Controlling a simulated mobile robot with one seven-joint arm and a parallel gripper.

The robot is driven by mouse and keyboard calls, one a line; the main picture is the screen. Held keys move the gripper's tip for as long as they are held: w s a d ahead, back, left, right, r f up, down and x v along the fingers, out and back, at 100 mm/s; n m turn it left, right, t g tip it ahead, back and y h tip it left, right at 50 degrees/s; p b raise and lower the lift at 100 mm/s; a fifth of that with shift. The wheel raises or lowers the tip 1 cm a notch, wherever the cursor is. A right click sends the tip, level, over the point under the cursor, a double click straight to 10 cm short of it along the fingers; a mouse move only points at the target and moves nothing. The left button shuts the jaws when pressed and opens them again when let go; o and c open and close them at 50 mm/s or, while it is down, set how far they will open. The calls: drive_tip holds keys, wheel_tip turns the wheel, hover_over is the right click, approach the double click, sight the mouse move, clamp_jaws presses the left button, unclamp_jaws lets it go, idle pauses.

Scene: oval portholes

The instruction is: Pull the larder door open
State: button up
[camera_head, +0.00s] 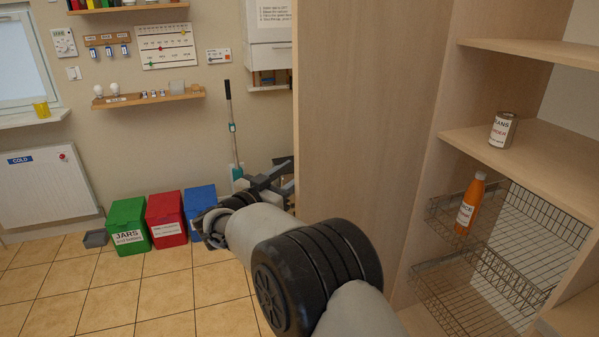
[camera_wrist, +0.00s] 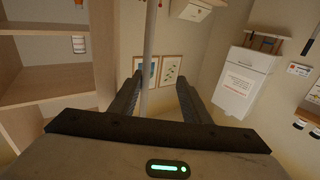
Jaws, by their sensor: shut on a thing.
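The larder (camera_head: 543,148) is on the right in the head view, with its shelves and wire baskets exposed. A tall pale wooden panel, the larder door (camera_head: 365,110), stands open to the left of the shelves. My gripper (camera_head: 277,178) is at the panel's far left edge, partly hard to see behind my arm. In the wrist view a thin pale upright bar, which looks like the door handle (camera_wrist: 150,35), runs between the two dark fingers of my gripper (camera_wrist: 160,82). My gripper is shut on it. How the bar joins the door is hidden.
A can (camera_head: 503,130) stands on a larder shelf and an orange bottle (camera_head: 469,205) in a wire basket (camera_head: 545,215). Green (camera_head: 129,225), red (camera_head: 166,220) and blue (camera_head: 200,203) bins line the wall at left. Tiled floor in front of them is clear.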

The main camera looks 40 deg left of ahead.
drive_tip(key=shift+o, duration=0.8)
drive_tip(key=s+a+f+y, duration=0.1)
drive_tip(key=s+a, duration=0.2)
drive_tip(key=s, duration=0.3)
drive_tip(key=shift+s+a+n, duration=0.15)
drive_tip(key=shift+a+n, duration=0.15)
drive_tip(key=s, duration=0.1)
drive_tip(key=s+a, duration=0.1)
drive_tip(key=s, duration=0.1)
drive_tip(key=shift+r, duration=0.2)
drive_tip(key=shift+c, duration=0.8)
drive_tip(key=s+a, duration=0.3)
drive_tip(key=s, duration=0.4)
drive_tip(key=shift+s, duration=0.35)
drive_tip(key=shift+a, duration=0.1)
drive_tip(key=s+d+b, duration=0.1)
drive_tip(key=s+d, duration=0.1)
drive_tip(key=s, duration=1.5)
drive_tip(key=shift+d, duration=0.2)
drive_tip(key=shift+s+f, duration=0.1)
drive_tip(key=shift+s, duration=0.05)
